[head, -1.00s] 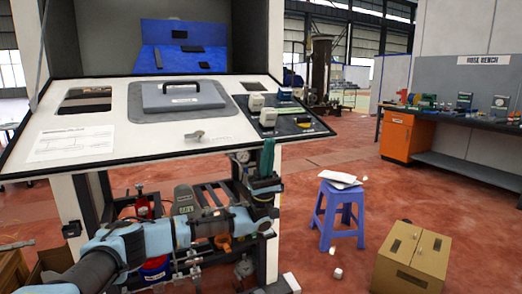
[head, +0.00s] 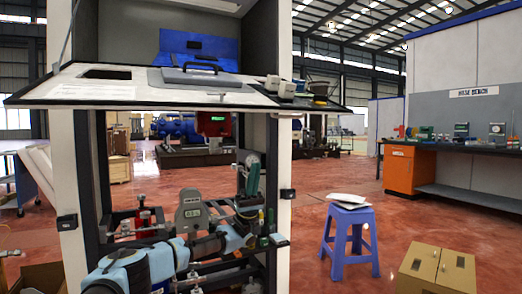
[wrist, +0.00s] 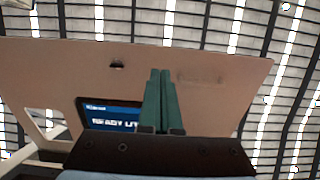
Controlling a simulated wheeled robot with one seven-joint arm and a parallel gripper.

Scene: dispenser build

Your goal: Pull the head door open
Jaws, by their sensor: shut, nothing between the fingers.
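The dispenser's head has a wide pale panel with a black edge (head: 210,99), which I take to be the head door.
A grey lid with a black handle (head: 202,68) and small blocks sit on the panel. Pipes and a grey motor (head: 190,210) fill the cabinet's lower frame around my arm.

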